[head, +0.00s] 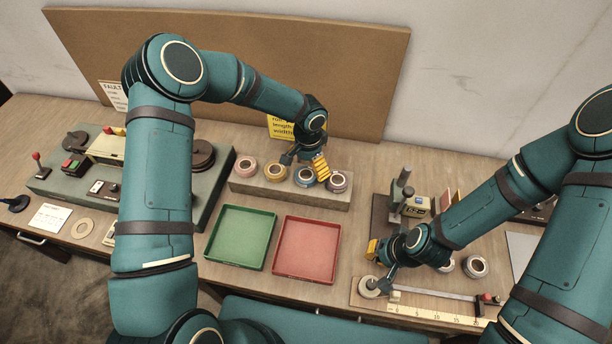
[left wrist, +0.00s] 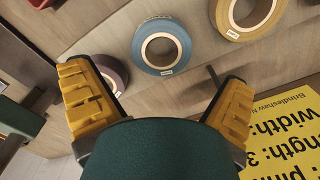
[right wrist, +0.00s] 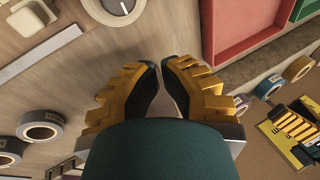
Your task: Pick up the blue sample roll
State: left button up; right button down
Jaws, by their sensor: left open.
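The blue sample roll (head: 304,177) stands in a row of rolls on a pale block, between a yellow roll (head: 275,172) and a purple roll (head: 339,181). In the left wrist view the blue roll (left wrist: 141,43) shows its open face and white core, ahead of the fingers and not between them. My left gripper (head: 305,162) is open and empty, just above the blue roll. Its fingers (left wrist: 157,85) are spread wide. My right gripper (head: 379,262) hangs over the ruler board at the right. Its fingers (right wrist: 160,70) are close together with nothing visible between them.
A pink roll (head: 246,167) ends the row. A green tray (head: 241,268) and a red tray (head: 305,279) lie in front of the block. A yellow sign (head: 282,128) stands behind it. Grey rolls (head: 475,267) lie at the right. The ruler board (head: 425,314) is at the front.

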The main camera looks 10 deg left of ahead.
aim_at(307, 174)
pick_arm(q)
jog(key=f, duration=0.4)
jog(key=shift+s+a+f, duration=0.1)
jog(key=shift+a+f, duration=0.05)
jog(key=shift+a, duration=0.05)
jog(key=shift+c, duration=0.3)
jog(key=c, duration=1)
